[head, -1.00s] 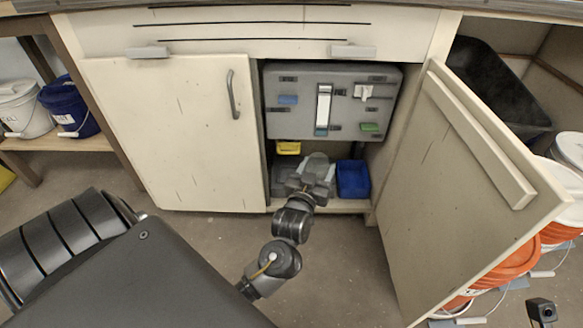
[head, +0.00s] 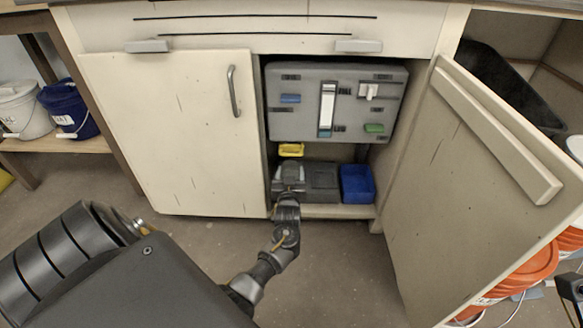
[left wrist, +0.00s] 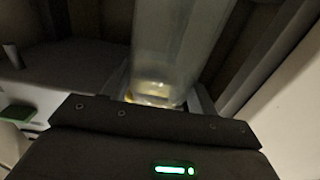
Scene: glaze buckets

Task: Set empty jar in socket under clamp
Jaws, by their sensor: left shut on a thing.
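My left gripper (head: 289,187) is inside the open cabinet, at the left of its floor. It is shut on a clear, see-through jar (left wrist: 180,40), which fills the upper middle of the left wrist view. In the head view the jar is hard to make out among the grey parts. A yellow part (head: 291,149), perhaps the clamp, sits just above the gripper, under the grey panel (head: 345,125). The socket cannot be told apart; the gripper covers that spot. My right gripper's fingers do not show.
A dark grey block (head: 322,184) and a blue bin (head: 357,184) stand right of the gripper. The closed left door (head: 170,140) and the open right door (head: 470,190) flank the opening. Orange-lidded buckets (head: 525,270) stand behind the open door.

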